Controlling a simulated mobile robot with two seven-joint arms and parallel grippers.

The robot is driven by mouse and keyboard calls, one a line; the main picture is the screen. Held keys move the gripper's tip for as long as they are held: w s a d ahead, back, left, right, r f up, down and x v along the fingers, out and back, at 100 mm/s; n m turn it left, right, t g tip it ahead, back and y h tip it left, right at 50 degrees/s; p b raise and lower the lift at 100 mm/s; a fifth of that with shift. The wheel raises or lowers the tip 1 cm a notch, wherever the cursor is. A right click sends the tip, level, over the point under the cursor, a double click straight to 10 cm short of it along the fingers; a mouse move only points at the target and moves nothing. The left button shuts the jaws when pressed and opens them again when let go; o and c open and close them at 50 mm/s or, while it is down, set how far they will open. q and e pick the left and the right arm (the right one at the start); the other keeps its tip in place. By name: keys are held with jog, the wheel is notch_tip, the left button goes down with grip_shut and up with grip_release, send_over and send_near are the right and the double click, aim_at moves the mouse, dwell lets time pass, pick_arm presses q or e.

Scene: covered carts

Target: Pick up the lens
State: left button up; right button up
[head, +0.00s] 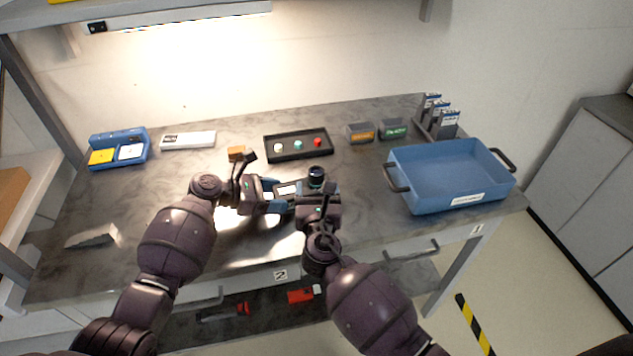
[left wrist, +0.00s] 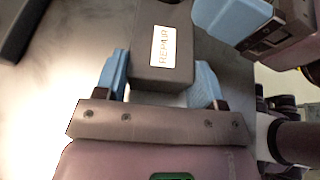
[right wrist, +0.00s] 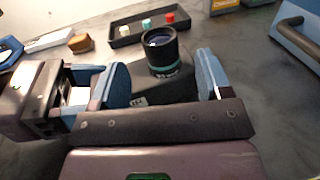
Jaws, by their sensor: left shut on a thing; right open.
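The lens (head: 316,173) is a short black cylinder with a teal ring. It stands upright on a dark grey camera body (left wrist: 150,62) that bears a white REPAIR label. In the right wrist view the lens (right wrist: 160,48) shows its glass top. My left gripper (left wrist: 160,82) is shut on the camera body from the left. My right gripper (right wrist: 163,82) is open, its blue fingers on either side of the body and lens, with visible gaps.
A black tray (head: 270,155) with white, teal and red caps lies behind the lens. An orange-brown block (head: 236,153) is near my left gripper. A blue crate (head: 446,205) stands right, with small grey bins (head: 359,140) behind. The front left worktop is mostly clear.

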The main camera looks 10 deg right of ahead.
aim_at(317, 180)
jog(key=shift+w+d, duration=0.2)
jog(key=shift+w, duration=1.2)
jog(key=shift+w+d, duration=0.15)
jog(key=shift+w, duration=1.2)
jog(key=c, duration=1.1)
notch_tip(317, 180, up, 10)
jog(key=shift+r, duration=0.1)
pick_arm(q)
jog(key=o, duration=1)
